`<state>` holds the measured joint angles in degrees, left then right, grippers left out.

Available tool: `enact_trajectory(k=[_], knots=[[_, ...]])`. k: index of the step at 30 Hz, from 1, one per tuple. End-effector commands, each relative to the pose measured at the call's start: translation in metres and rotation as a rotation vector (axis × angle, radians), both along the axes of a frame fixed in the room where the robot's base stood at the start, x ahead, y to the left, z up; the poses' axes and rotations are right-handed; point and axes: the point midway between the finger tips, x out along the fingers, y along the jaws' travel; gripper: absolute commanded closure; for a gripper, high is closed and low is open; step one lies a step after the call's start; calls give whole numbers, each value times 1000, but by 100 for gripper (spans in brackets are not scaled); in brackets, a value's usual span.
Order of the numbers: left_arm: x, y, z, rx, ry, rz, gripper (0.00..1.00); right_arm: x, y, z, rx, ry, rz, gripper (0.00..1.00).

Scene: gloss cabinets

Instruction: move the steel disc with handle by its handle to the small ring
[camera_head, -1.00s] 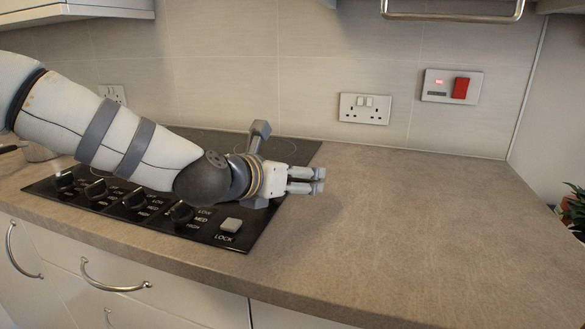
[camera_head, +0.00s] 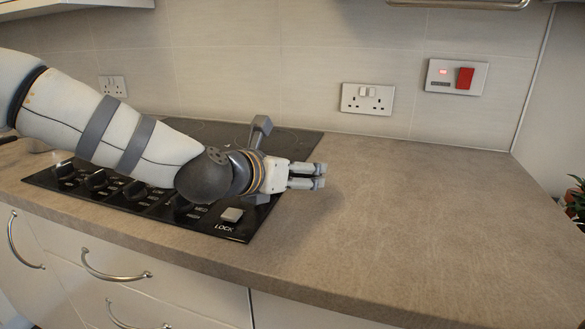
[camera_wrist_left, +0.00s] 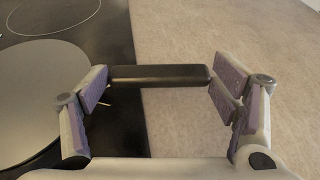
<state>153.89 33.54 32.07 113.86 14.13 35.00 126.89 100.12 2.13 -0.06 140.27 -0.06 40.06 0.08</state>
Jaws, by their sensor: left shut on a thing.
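My left gripper (camera_head: 305,176) hangs over the right edge of the black hob, its fingers pointing right. In the left wrist view a black bar-shaped handle (camera_wrist_left: 160,75) spans the gap between its two fingers, and the gripper is shut on it. A flat grey disc (camera_wrist_left: 35,100) shows at the left of that view, over the black glass. The left finger hides the space between disc and handle, so I cannot tell whether they join. A thin ring outline (camera_wrist_left: 45,34) is marked on the glass beyond the disc. My right gripper is out of view.
The black hob (camera_head: 222,229) has several knobs along its front and a pale lock button. The worktop (camera_head: 420,220) to the right is clear. A tiled wall with sockets (camera_head: 367,99) bounds the back.

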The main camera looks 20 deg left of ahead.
Motion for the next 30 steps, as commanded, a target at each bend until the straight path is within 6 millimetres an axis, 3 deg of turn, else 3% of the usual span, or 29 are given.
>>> enact_trajectory(k=[1, 3, 16, 26, 30], knots=[[0, 0, 0, 0, -2, 0, 15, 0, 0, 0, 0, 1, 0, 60], [0, 0, 1, 0, -2, 0, 0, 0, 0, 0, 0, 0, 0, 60], [-7, 2, 2, -2, 1, 0, 0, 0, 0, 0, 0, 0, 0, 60], [-86, 22, 37, -5, -3, 0, 0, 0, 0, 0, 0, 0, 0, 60], [-101, 26, 42, -7, 0, 1, 0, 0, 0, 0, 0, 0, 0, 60]])
